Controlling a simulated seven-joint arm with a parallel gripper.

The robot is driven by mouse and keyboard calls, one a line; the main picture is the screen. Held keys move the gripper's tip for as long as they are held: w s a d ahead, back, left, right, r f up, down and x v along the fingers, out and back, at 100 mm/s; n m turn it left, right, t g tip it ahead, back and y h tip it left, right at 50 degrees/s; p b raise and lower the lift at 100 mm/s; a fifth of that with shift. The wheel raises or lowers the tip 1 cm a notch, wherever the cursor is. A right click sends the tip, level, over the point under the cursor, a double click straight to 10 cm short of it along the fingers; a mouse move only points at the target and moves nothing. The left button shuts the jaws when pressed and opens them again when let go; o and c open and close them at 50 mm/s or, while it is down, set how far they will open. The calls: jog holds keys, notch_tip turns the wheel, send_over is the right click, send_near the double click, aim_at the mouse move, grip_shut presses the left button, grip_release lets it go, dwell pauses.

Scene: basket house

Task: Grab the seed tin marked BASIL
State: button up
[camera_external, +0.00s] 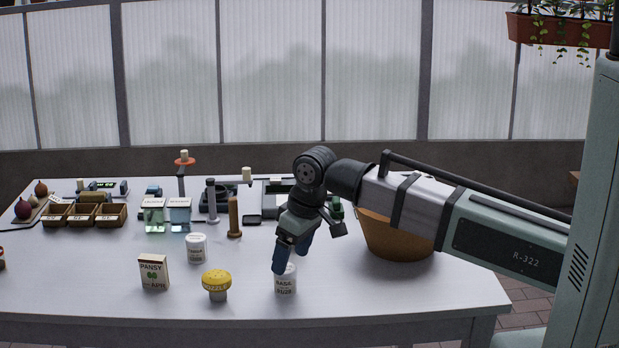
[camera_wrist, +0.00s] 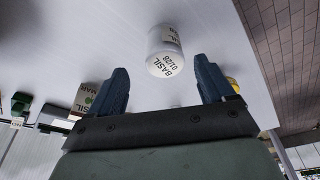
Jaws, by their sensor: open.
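The seed tin marked BASIL (camera_external: 286,284) is a small white cylinder standing near the front edge of the table. The wrist view shows the same tin (camera_wrist: 165,50) with its BASIL label, ahead of the gap between my fingers. My gripper (camera_external: 290,261) is open, with dark blue fingers pointing down at the tin's top. In the wrist view my gripper (camera_wrist: 161,72) has nothing between its fingers. One finger hides part of the tin's top in the external view; contact cannot be told.
Another white tin (camera_external: 196,249) is farther back. A wicker basket (camera_external: 400,240) stands at right. Small trays (camera_external: 84,214) and tools fill the back. The front left tabletop is mostly clear.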

aim_at(285, 280)
jog(key=shift+s+x, duration=0.15)
jog(key=shift+x, duration=1.2)
jog(key=shift+s+x, duration=0.1)
jog(key=shift+x, duration=1.25)
jog(key=shift+a, duration=0.2)
jog(key=c, duration=1.1)
jog(key=shift+r, duration=0.15)
